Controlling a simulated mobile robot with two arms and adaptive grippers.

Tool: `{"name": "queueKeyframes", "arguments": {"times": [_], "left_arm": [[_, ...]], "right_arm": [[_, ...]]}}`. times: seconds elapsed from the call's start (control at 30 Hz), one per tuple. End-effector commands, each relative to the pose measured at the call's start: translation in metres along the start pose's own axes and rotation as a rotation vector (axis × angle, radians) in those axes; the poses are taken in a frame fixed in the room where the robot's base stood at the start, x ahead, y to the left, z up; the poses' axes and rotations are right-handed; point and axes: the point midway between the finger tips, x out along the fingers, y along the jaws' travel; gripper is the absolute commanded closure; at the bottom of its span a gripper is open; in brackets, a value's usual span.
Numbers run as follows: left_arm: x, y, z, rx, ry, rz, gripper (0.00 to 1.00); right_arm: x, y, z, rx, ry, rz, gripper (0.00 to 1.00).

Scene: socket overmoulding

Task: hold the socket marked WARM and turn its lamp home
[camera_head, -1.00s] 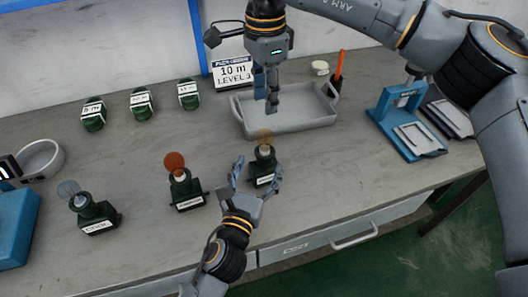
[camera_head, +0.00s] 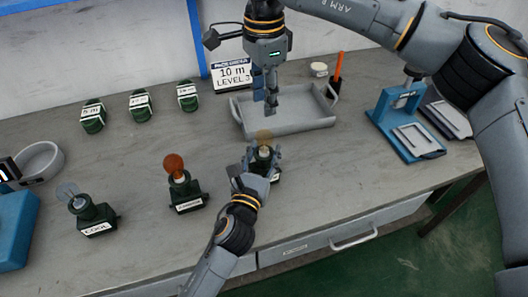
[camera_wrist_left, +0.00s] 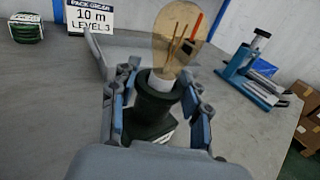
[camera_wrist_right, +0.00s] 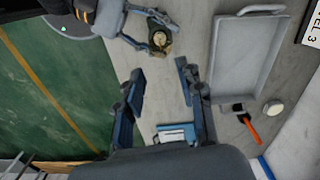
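The socket (camera_head: 263,168) at the right of the row is dark green, with a clear, gold-tinted lamp (camera_head: 264,136) upright on top. Its label is hidden now, so I cannot read WARM on it. My left gripper (camera_head: 262,158) has its fingers on either side of this socket. In the left wrist view, the socket (camera_wrist_left: 150,112) stands between the fingers with gaps, below the lamp (camera_wrist_left: 178,38). My right gripper (camera_head: 271,104) is above the grey tray's near-left part. In the right wrist view its fingers (camera_wrist_right: 160,92) are spread and empty.
A socket with an orange lamp (camera_head: 174,165) and one marked COOL (camera_head: 95,215) stand to the left. Several green coils (camera_head: 140,106) lie behind. The grey tray (camera_head: 240,115) is at the back, a blue press (camera_head: 395,125) to the right. Bench between is clear.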

Motion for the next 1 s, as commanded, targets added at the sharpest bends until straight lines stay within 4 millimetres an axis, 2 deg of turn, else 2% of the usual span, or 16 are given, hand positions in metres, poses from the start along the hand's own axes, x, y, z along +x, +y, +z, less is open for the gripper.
{"name": "queueKeyframes", "arguments": {"times": [0.07, 0.2, 0.33, 0.7, 0.87, 1.0], "left_arm": [[0.0, 0.0, 0.0, 0.0, 0.0, 0.0, 0.89], [0.0, 0.0, 0.0, 0.0, 0.0, 0.0, 0.89], [0.0, 0.0, 0.0, 0.0, 0.0, 0.0, 0.89], [0.0, 0.0, 0.0, 0.0, 0.001, 0.0, 0.89], [0.0, 0.0, 0.0, 0.0, 0.001, 0.0, 0.89], [0.0, 0.0, 0.0, 0.0, 0.001, 0.0, 0.89]], "right_arm": [[0.0, 0.0, 0.0, 0.0, 0.0, 0.0, 0.62], [0.0, 0.0, 0.0, -0.029, 0.0, 0.0, 0.37], [0.0, 0.0, -0.001, -0.163, 0.001, 0.0, 0.37], [0.001, -0.001, -0.001, -0.717, 0.001, 0.0, 0.37], [0.004, -0.001, -0.001, -0.815, 0.0, 0.001, 0.37], [0.018, -0.001, -0.001, -0.829, -0.001, 0.003, 0.37]]}}
